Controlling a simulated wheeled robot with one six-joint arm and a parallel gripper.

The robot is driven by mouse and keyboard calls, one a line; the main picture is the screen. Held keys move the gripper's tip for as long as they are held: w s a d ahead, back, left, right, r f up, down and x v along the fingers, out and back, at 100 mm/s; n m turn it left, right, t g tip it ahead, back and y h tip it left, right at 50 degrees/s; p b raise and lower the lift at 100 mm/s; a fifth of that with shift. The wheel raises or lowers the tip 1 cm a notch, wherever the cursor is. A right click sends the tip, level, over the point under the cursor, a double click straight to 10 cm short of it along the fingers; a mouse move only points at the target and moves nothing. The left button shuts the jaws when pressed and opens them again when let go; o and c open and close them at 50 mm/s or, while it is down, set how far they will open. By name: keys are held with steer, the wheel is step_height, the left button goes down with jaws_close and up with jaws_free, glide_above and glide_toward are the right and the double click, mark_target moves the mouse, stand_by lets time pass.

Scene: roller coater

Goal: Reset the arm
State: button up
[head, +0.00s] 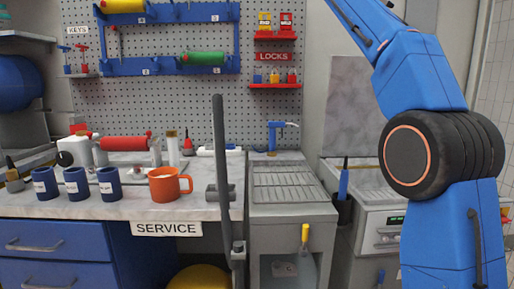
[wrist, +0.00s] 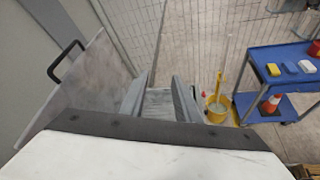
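My blue arm (head: 420,75) rises on the right of the head view and runs out of the top of the picture. Its end is not in that view. In the wrist view my gripper (wrist: 160,88) shows two grey fingers set apart, with no object seen held between them. It points down over the floor, away from the counter. A grey surface shows between the fingers; I cannot tell what it is.
The service counter (head: 130,208) holds blue mugs (head: 77,184) and an orange mug (head: 168,185). A grey sink unit (head: 290,205) stands beside it. The wrist view shows a yellow bucket (wrist: 216,110), a blue cart (wrist: 285,75) and a grey panel with a handle (wrist: 85,85).

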steer(key=s+a+f+m+y, duration=0.4)
steer(key=s+f, duration=0.8)
steer(key=f, duration=0.8)
steer(key=s+a+f+m+t+y, duration=0.1)
steer(key=s+a+f+m+y, duration=0.3)
steer(key=s+f, duration=0.8)
steer(key=s+a+f+m+y, duration=0.4)
steer(key=s+f+m, duration=0.4)
steer(key=f, duration=2.2)
steer(key=s+y, duration=0.1)
steer(key=s, duration=0.4)
steer(key=shift+f+t, duration=0.15)
steer(key=shift+t, duration=0.25)
steer(key=shift+s+d, duration=0.1)
steer(key=shift+c, duration=0.2)
